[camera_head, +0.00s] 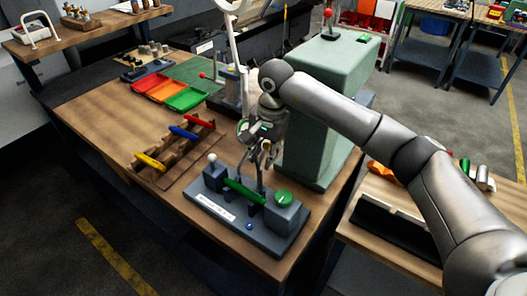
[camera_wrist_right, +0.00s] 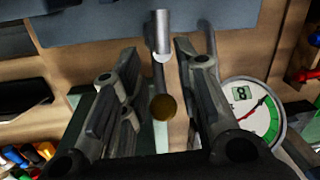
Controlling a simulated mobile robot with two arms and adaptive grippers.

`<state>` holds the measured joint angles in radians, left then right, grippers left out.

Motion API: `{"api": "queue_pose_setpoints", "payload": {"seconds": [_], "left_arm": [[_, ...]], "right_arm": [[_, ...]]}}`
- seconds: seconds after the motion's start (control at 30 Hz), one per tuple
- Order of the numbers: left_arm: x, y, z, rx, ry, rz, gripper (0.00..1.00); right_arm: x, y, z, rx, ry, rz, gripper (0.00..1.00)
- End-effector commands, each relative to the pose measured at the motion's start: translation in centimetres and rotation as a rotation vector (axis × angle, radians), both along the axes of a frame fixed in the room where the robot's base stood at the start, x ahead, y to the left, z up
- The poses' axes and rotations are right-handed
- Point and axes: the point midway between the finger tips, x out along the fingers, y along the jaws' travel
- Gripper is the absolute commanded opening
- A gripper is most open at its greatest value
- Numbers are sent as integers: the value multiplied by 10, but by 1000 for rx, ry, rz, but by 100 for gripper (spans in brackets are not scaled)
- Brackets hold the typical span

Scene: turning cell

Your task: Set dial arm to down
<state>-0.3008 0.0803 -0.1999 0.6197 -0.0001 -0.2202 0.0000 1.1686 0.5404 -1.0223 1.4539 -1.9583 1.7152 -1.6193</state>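My right gripper (camera_head: 260,160) points down above the grey fixture (camera_head: 275,232) with a green bar and a green knob. In the right wrist view its two fingers (camera_wrist_right: 160,85) stand apart. A silver rod with a pale rounded tip (camera_wrist_right: 162,35) and a brown disc (camera_wrist_right: 163,107) show in the gap, and neither is clearly gripped. A round dial gauge (camera_wrist_right: 252,112) with a red needle and green band lies just right of the fingers. I cannot tell for sure which part is the dial arm or how it is set. My left gripper is out of view.
The green machine block (camera_head: 325,105) stands close right of the gripper. A rack with yellow, blue and red handles (camera_head: 172,150) and coloured trays (camera_head: 160,90) are on the left. A stand with a red knob (camera_head: 230,85) is behind. The bench's front left is clear.

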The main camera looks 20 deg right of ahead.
Motion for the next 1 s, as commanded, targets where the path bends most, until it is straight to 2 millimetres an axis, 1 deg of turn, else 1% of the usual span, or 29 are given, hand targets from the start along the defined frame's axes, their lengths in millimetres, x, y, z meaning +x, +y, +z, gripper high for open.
{"api": "queue_pose_setpoints", "payload": {"seconds": [0.1, 0.3, 0.33, 0.83, 0.93, 1.0], "left_arm": [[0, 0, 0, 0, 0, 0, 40], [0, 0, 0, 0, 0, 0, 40], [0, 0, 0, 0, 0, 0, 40], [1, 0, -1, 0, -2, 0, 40], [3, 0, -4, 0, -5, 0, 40], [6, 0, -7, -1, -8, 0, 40]], "right_arm": [[0, 0, 0, 0, 0, 0, 28], [0, 0, 0, 0, 0, 0, 2], [0, 0, 0, 0, 0, 0, 0], [2, 0, 3, 0, -7, -1, 0], [8, 1, 3, -9, -17, 0, 0], [15, 1, 4, -23, -31, -2, 0]]}}
